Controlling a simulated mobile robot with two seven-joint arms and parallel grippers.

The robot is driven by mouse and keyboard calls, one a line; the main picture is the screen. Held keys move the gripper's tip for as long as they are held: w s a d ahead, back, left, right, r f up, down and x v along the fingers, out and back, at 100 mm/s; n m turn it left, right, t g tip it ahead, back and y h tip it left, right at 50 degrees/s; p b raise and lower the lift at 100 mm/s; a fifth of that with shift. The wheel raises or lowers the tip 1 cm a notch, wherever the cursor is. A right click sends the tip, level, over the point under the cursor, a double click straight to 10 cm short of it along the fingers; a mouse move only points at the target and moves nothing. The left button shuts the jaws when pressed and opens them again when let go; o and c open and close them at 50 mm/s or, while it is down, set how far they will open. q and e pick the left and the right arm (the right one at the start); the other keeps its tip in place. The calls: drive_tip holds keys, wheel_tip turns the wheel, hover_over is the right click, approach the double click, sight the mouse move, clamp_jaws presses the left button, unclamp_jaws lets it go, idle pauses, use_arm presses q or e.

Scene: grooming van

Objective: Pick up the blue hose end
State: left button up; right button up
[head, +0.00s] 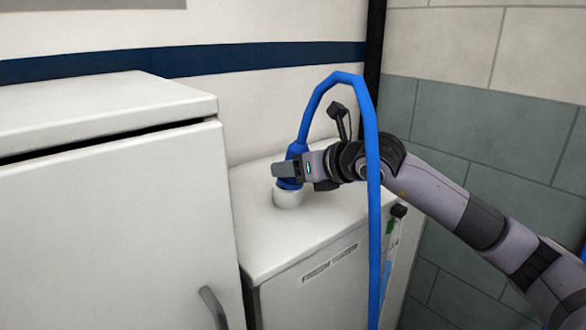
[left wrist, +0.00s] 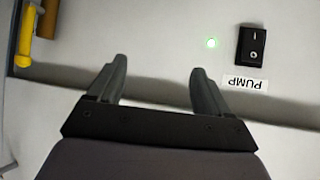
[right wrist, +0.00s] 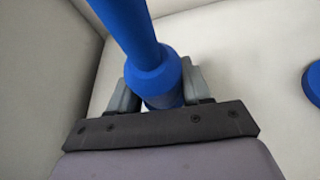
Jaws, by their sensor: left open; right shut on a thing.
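The blue hose end (head: 294,157) stands at the white spout (head: 288,197) on top of the white fresh-water cabinet. My right gripper (head: 288,172) comes in from the right and is shut on the hose end. In the right wrist view the thick blue hose end (right wrist: 153,75) sits between the two grey fingers (right wrist: 160,90). I cannot tell whether its lower tip is inside the spout or resting on it. My left gripper (left wrist: 155,85) is open and empty. It shows only in the left wrist view, in front of a pale panel.
The blue hose (head: 373,220) arches up and hangs down in front of my right arm. A taller white cabinet (head: 110,210) with a handle stands left.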

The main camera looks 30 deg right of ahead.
drive_tip(key=shift+f, duration=0.1)
use_arm(q)
wheel_tip(320, 180, up, 2)
drive_tip(key=shift+r+p, duration=0.1)
drive_tip(key=shift+p, duration=0.95)
use_arm(e)
wheel_tip(320, 180, up, 20)
drive_tip(key=shift+a, duration=0.1)
